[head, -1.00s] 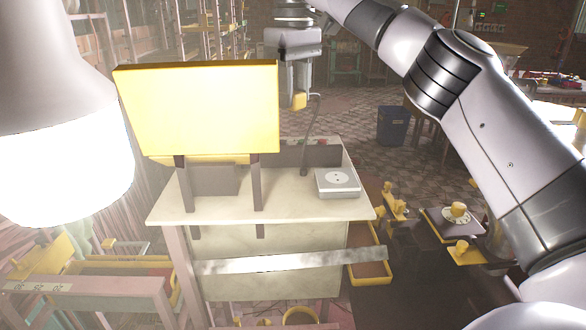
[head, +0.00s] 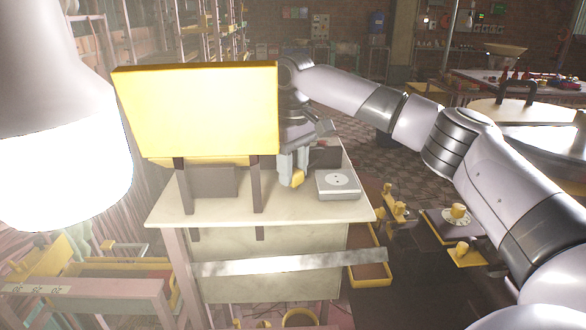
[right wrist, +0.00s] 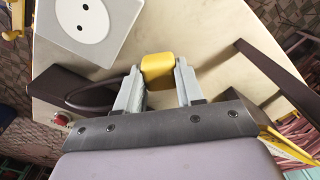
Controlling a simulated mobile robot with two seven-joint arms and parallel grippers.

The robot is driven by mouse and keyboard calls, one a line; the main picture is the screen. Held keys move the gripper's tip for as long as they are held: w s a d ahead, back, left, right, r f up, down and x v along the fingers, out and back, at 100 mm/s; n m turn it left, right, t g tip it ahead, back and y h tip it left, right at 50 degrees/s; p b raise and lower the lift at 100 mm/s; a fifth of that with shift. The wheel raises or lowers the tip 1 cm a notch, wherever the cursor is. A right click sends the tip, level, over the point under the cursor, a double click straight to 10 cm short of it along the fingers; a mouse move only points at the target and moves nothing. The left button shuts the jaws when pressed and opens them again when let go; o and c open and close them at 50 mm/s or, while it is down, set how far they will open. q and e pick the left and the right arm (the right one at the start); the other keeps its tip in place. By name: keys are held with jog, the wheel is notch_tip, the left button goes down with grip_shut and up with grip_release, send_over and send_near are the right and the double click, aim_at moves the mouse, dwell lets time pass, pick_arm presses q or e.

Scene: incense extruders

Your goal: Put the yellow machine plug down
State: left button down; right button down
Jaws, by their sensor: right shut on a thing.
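The yellow machine plug (head: 297,178) is between the fingers of my right gripper (head: 290,165), low over the pale tabletop (head: 205,208), just left of the grey socket box (head: 338,184). In the right wrist view, the plug (right wrist: 158,68) sits between the fingertips of the right gripper (right wrist: 157,76), which is shut on it. The socket box (right wrist: 88,25) with its round two-hole face is at the upper left there, apart from the plug. I cannot tell whether the plug touches the tabletop. Its cord is not clearly visible. My left gripper is out of view.
A large yellow panel (head: 198,108) on dark posts stands on the table's left side, close to my right wrist. A dark block (head: 325,157) stands behind the socket box. Bare tabletop lies in front.

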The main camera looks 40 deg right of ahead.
jog(key=shift+f, duration=0.35)
jog(key=shift+f, duration=0.35)
jog(key=c, duration=0.7)
grip_release()
jog(key=shift+r, duration=0.1)
notch_tip(320, 180, up, 13)
